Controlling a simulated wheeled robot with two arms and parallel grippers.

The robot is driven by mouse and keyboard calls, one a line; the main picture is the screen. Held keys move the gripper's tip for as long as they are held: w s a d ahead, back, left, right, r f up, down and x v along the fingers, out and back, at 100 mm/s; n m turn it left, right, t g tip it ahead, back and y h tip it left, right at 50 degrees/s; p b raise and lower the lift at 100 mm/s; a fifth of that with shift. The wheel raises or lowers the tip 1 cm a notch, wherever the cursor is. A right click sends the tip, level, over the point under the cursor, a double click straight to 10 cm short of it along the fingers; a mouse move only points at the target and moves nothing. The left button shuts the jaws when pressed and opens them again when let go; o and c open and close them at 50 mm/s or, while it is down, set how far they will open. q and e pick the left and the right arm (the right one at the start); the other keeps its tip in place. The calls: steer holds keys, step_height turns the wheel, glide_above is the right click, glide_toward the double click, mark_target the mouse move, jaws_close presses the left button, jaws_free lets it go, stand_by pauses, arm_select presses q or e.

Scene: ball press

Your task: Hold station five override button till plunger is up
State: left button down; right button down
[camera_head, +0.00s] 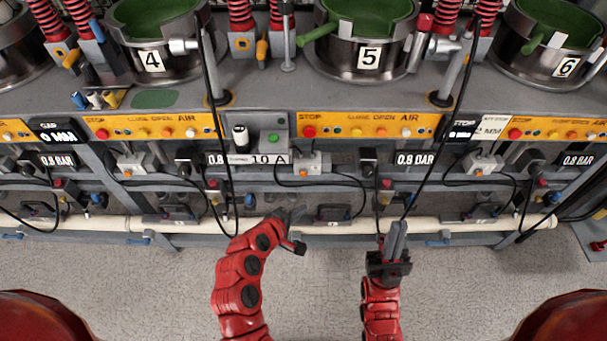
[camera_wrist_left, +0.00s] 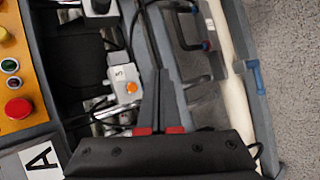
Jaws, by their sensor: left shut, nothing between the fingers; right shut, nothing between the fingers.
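Station five is the steel pot marked 5 (camera_head: 368,58), with a green inside. Below its orange panel (camera_head: 365,126), a small grey box with an orange button (camera_head: 311,163) sits on the lower rail. The box with the orange button (camera_wrist_left: 131,88) also shows in the left wrist view, just left of the fingers. My left gripper (camera_head: 285,217) is shut and empty, below and slightly left of the box, apart from it; it also shows in the left wrist view (camera_wrist_left: 160,72). My right gripper (camera_head: 397,228) is shut and empty, below right. I cannot make out the plunger.
Black cables (camera_head: 335,172) hang around the box. A white pipe (camera_head: 345,228) runs along the front below it. A red stop button (camera_head: 309,131) and a green button (camera_head: 273,138) are above. Pots marked 4 (camera_head: 151,62) and 6 (camera_head: 566,67) stand either side. The floor (camera_head: 320,290) in front is clear.

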mark_target(303, 174)
arm_select(q)
steer(key=w+b, duration=0.2)
steer(key=w, duration=0.6)
steer(key=shift+w, duration=0.4)
stand_by(1.7)
steer(key=shift+w, duration=0.4)
